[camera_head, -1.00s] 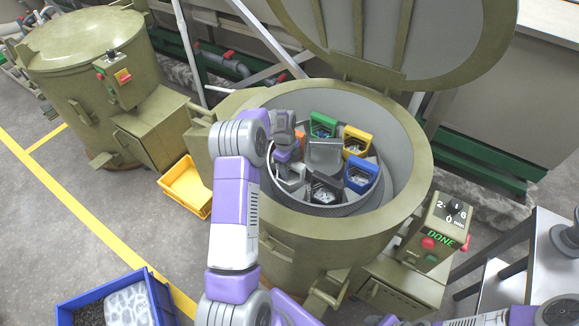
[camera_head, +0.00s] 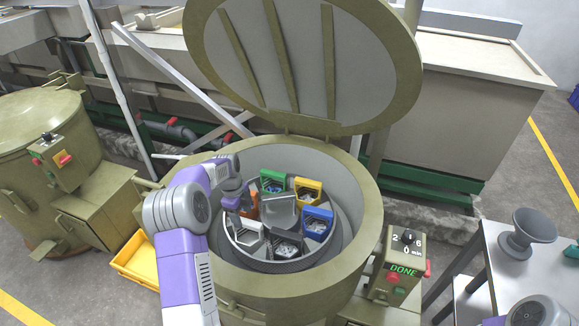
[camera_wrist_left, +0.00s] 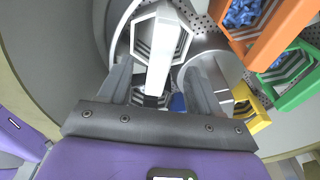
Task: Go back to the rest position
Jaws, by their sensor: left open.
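My left gripper (camera_head: 240,200) reaches into the open barrel (camera_head: 352,185) from the left, and its jaws are open. In the left wrist view the two fingers (camera_wrist_left: 165,85) stand apart, with a white basket (camera_wrist_left: 160,42) in front of them. Inside the barrel, baskets ring a grey hub (camera_head: 278,210): green (camera_head: 272,182), yellow (camera_head: 307,190), blue (camera_head: 318,222), dark grey (camera_head: 288,249), white (camera_head: 247,232) and orange (camera_head: 249,207). The orange basket (camera_wrist_left: 270,35) also shows in the wrist view. Whether a finger touches any basket cannot be told. My right gripper is not visible.
The raised lid (camera_head: 300,65) stands behind the barrel. A control box (camera_head: 397,265) reading DONE is at its right front. A second barrel (camera_head: 45,135) and a yellow crate (camera_head: 135,260) are at left. A grey table (camera_head: 520,260) stands at right.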

